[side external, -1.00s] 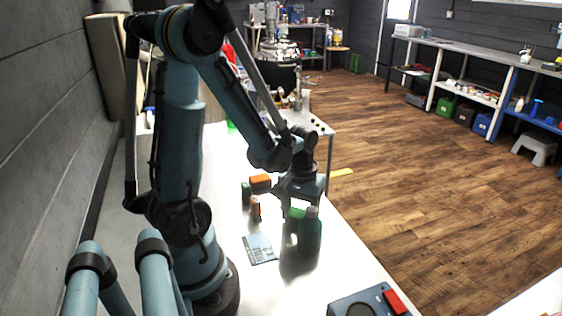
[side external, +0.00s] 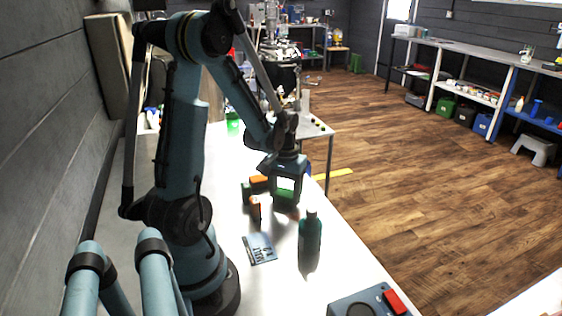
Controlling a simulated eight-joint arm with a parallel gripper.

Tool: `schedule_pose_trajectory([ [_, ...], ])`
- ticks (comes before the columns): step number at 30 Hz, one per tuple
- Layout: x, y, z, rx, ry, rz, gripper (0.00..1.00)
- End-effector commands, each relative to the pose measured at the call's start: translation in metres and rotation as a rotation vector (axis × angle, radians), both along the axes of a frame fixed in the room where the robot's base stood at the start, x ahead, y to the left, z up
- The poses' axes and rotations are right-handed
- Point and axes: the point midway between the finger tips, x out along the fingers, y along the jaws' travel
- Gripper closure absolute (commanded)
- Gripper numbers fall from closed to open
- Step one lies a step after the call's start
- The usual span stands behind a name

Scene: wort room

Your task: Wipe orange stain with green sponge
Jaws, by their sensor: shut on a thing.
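My gripper (side external: 286,193) is low over the white table, behind the dark green bottle. It is shut on the green sponge (side external: 285,202), which shows only as a dark green shape at the bottom of the jaws, close to the table top. I cannot tell whether the sponge touches the table. A faint orange-brown patch (side external: 291,213), likely the orange stain, shows on the table just in front of the sponge. Its far part is hidden by the gripper.
The dark green bottle (side external: 310,240) stands upright in front. Left of my gripper are an orange block (side external: 259,180), a dark green item (side external: 247,190) and a small orange-topped item (side external: 255,207). A blue card (side external: 260,248) lies flat. A red-button box (side external: 368,303) sits at the near edge.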

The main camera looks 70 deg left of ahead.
Motion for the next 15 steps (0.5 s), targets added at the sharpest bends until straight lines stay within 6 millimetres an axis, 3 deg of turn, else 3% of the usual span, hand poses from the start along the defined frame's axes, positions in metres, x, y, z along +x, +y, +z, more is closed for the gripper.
schedule_pose_trajectory([
  [6,0.000,0.021,-0.001,0.000,0.000,0.002,0.70],
  [15,0.000,-0.009,-0.002,0.000,0.000,-0.003,0.70],
])
